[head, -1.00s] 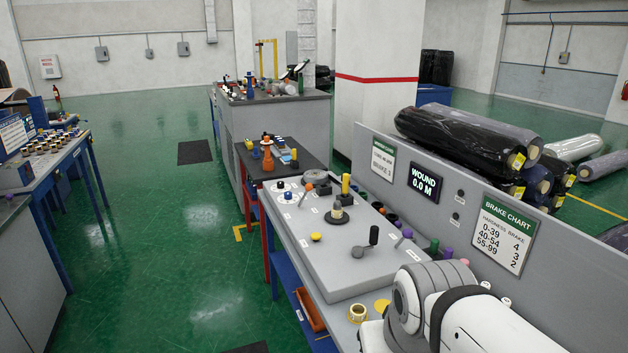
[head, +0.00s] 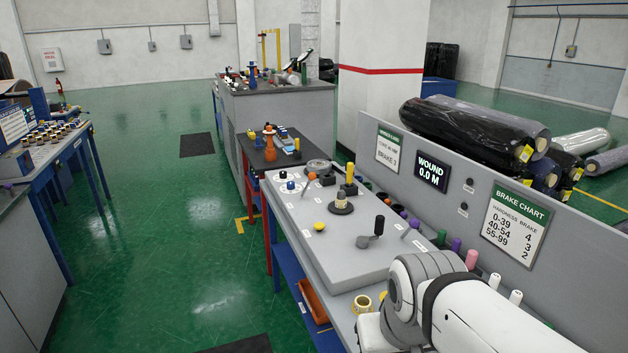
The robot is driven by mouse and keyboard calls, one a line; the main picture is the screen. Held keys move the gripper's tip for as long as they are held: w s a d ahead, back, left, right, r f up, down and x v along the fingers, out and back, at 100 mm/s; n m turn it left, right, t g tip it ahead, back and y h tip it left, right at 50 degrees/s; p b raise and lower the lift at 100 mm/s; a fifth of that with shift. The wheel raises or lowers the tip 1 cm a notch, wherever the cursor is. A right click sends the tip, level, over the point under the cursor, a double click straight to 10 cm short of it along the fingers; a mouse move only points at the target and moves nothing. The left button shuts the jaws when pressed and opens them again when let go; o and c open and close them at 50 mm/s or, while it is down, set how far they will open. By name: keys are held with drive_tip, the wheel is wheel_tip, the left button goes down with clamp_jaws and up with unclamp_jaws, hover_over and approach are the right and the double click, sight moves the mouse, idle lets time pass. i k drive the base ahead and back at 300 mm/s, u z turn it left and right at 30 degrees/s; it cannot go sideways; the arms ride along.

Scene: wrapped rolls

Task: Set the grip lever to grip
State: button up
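A grey control panel (head: 335,265) lies on the bench in front of me. On it are a crank-like lever with a black knob (head: 379,225) on a round grey base, a thin metal lever (head: 411,227) to its right, and an orange-knobbed lever (head: 309,180) at the far left end. The panel labels are too small to read, so I cannot tell which one is the grip lever or how it is set. My white and grey arm fills the lower right, beside the near end of the panel. My gripper is not in view.
The panel also carries a yellow button (head: 319,226), a black dial (head: 342,203) and a yellow-topped handle (head: 349,178). A grey upright board (head: 455,205) with signs runs behind it.

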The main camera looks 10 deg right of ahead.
sight(312, 175)
drive_tip(key=k, duration=1.35)
drive_tip(key=u, duration=0.25)
drive_tip(key=i, duration=0.5)
drive_tip(key=u, duration=0.5)
drive_tip(key=i, duration=1.6)
drive_tip(key=u, duration=0.25)
drive_tip(key=i, duration=1.6)
drive_tip(key=z, duration=0.85)
drive_tip(key=i, duration=1.15)
drive_tip(key=z, duration=1.2)
drive_tip(key=i, duration=0.5)
drive_tip(key=z, duration=0.25)
drive_tip(key=k, duration=0.7)
